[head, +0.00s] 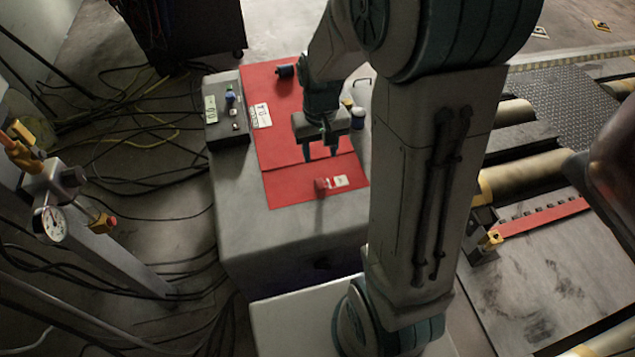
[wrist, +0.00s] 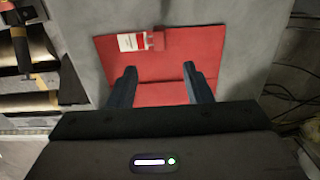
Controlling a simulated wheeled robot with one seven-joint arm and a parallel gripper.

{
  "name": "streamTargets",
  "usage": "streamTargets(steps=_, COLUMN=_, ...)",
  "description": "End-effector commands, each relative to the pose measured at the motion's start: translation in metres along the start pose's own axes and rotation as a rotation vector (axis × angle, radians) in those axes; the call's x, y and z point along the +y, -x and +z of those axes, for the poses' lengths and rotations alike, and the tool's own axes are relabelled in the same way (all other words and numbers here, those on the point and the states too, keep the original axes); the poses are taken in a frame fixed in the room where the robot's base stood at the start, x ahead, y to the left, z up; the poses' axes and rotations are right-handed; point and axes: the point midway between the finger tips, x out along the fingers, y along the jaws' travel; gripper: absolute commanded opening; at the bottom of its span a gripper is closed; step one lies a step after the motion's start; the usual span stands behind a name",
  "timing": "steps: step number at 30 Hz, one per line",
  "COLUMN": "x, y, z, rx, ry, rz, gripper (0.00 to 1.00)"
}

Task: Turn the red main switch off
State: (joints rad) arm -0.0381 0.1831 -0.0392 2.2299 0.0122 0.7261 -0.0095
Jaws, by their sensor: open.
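The small red switch (head: 321,187) sits beside a white label (head: 341,181) on the near part of a red panel (head: 285,195). In the wrist view the red switch (wrist: 156,40) is at the far end of the panel, with its label (wrist: 131,42) to its left. I cannot tell which position it is set to. My gripper (head: 320,154) is open and empty above the panel, apart from the switch. In the wrist view my gripper (wrist: 159,70) has both fingers spread, with the switch beyond the fingertips and between their lines.
The panel lies on a grey cabinet (head: 285,235). A dark control box (head: 229,135) with a blue knob (head: 230,97) stands to its left. A dark cylinder (head: 286,71) lies at the panel's far end. Cables cover the floor at left; rollers (head: 525,180) are at right.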

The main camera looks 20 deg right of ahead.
Motion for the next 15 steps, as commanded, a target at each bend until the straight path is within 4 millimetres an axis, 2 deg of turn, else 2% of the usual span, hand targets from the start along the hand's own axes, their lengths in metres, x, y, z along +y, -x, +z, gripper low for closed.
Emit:
streamTargets(steps=9, x=0.000, y=-0.058, z=-0.001, rx=-0.008, ry=-0.001, rz=0.001, gripper=0.45)
streamTargets(steps=15, x=0.000, y=-0.085, z=-0.002, rx=-0.004, ry=-0.001, rz=0.001, gripper=0.45)
